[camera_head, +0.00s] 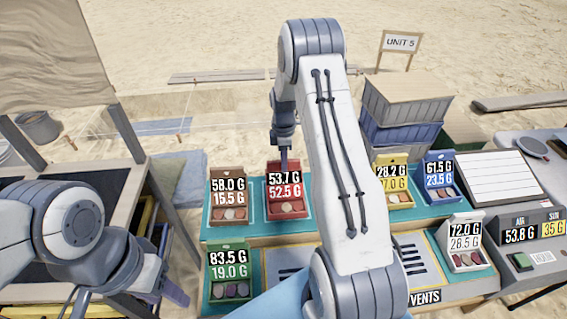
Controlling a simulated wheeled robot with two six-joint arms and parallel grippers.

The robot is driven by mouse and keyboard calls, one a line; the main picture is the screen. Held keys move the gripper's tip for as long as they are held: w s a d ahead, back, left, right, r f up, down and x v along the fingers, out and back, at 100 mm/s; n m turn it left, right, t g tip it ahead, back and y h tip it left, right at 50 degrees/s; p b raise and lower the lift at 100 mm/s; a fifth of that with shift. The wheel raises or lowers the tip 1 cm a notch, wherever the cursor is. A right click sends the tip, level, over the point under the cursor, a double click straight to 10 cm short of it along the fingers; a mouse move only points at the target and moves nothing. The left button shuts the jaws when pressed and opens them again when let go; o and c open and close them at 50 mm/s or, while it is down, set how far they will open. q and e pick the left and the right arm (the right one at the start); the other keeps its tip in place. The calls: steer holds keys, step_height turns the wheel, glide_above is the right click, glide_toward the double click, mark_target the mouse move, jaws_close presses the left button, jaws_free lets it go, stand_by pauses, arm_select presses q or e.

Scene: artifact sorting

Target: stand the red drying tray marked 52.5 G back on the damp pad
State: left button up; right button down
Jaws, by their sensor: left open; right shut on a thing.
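The red drying tray (303,206), with 53.7 G above 52.5 G on its card, is upright at the back of the bench, with small round pieces in its front. It is at the teal pad (257,216); I cannot tell if its base touches. My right gripper (284,166) comes down from above and is shut on the red tray's top edge. The arm's large white link hides the pad just right of the tray. My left gripper (176,292) is open and empty at the lower left, partly hidden by its own arm, away from the tray.
Yellow (400,200), blue (442,193) and white (465,262) trays stand to the right. Slotted vents (416,256) lie in front. Stacked crates (403,132) stand behind.

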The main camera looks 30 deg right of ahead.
steer(key=shift+f, duration=0.5)
steer(key=c, duration=0.7)
jaws_free()
steer(key=shift+c, duration=0.2)
